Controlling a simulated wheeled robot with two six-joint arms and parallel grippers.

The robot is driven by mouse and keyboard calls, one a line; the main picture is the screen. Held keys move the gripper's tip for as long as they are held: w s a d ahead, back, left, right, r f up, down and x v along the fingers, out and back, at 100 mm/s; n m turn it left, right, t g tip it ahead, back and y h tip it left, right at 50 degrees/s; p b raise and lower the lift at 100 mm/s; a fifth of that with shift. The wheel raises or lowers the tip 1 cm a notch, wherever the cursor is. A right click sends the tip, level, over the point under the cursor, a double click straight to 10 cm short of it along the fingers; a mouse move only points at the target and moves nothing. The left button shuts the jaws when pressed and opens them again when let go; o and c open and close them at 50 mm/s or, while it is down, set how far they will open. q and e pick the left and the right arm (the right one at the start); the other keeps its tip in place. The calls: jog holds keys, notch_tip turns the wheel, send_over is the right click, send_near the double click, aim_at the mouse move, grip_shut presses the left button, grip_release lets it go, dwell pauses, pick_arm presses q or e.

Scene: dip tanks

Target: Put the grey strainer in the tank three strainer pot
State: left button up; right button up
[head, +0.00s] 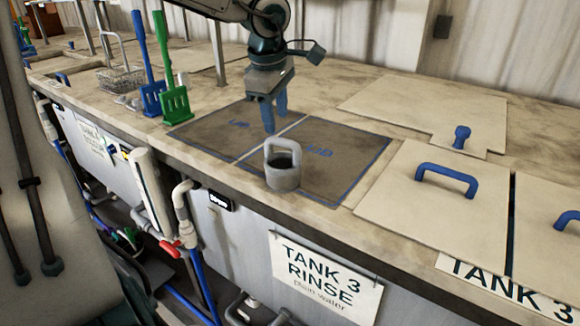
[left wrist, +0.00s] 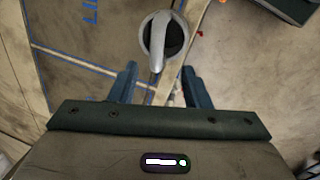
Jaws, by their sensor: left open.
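The grey strainer (head: 283,178), a small pot with a raised loop handle, stands upright on the dark blue-outlined lid area (head: 345,160) on the counter. My left gripper (head: 275,122) is open and empty, fingers pointing down, above and slightly behind the strainer. In the left wrist view the strainer (left wrist: 147,38) lies just beyond the open fingertips (left wrist: 159,70), apart from them, its handle crossing the dark opening. Tank three's front carries a "TANK 3 RINSE" sign (head: 325,280). Closed beige lids sit at the right, one with a blue handle (head: 447,178). The tank's inside is hidden. My right gripper is out of view.
Another beige panel (head: 425,110) with a blue knob (head: 461,137) lies behind. Pipes run along the counter's front.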

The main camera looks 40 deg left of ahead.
aim_at(276, 138)
pick_arm(q)
jog(key=f, duration=0.3)
jog(key=w+f, duration=0.1)
jog(key=shift+a+f, duration=0.3)
jog(key=shift+f, duration=0.05)
jog(key=shift+w+a+f+p, duration=0.1)
jog(key=shift+f+p, duration=0.45)
jog(key=shift+p, duration=0.2)
jog(key=f, duration=0.2)
jog(key=f+p, duration=0.1)
jog(key=shift+w+a+f, duration=0.1)
jog(key=shift+w+a, duration=0.2)
jog(key=shift+a, duration=0.1)
jog(key=shift+w+f, duration=0.2)
jog(key=shift+f, duration=0.2)
jog(key=shift+s+d+r, duration=0.1)
grip_shut()
